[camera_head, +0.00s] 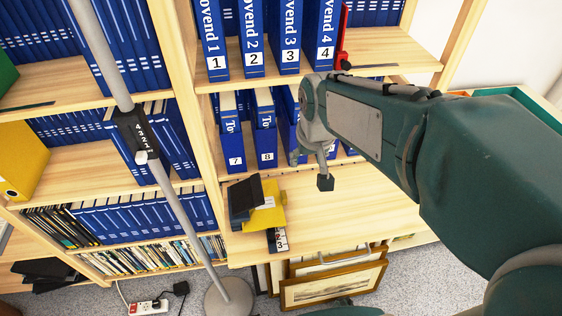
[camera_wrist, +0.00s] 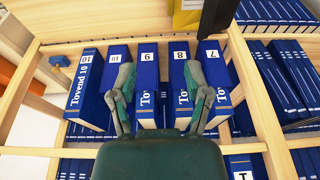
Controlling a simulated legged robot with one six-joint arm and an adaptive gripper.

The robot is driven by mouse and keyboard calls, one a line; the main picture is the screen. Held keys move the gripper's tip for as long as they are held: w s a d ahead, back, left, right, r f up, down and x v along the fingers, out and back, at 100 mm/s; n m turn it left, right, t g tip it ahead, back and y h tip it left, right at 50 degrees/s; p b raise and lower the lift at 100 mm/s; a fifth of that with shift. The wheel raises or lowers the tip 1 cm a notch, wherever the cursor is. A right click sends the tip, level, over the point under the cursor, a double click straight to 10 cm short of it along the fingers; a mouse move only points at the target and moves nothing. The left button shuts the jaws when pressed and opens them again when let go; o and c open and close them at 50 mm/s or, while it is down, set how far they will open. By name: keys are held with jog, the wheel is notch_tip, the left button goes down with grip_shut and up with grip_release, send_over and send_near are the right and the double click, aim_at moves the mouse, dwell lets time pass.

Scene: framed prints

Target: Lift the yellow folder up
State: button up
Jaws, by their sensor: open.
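A yellow folder (camera_head: 264,214) lies on the wooden desk-like shelf in the head view, partly covered by a dark box or binder (camera_head: 244,198) at its left. Its edge shows at the top of the wrist view (camera_wrist: 187,18), beside the dark object. My gripper (camera_head: 310,168) is above and to the right of the folder, in front of the blue numbered binders. In the wrist view my gripper (camera_wrist: 158,76) has its two fingers spread apart, with nothing held between them. The folder is apart from the fingers. Another yellow folder (camera_head: 20,160) stands on the left shelf.
Blue binders (camera_head: 250,45) fill the shelf above, and more (camera_wrist: 148,85) stand behind my fingers. A numbered binder end (camera_head: 278,240) lies just below the folder. A grey pole (camera_head: 180,210) stands at left. Framed prints (camera_head: 330,290) lean below. The desk's right side (camera_head: 365,205) is clear.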

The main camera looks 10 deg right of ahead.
jog(key=w+a+f+g, duration=0.2)
jog(key=w+f, duration=0.5)
jog(key=g, duration=0.1)
send_over(283, 191)
notch_tip(283, 191, down, 8)
jog(key=shift+w, duration=0.15)
jog(key=shift+f, duration=0.15)
notch_tip(283, 191, down, 11)
jog(key=shift+r, duration=0.15)
grip_shut()
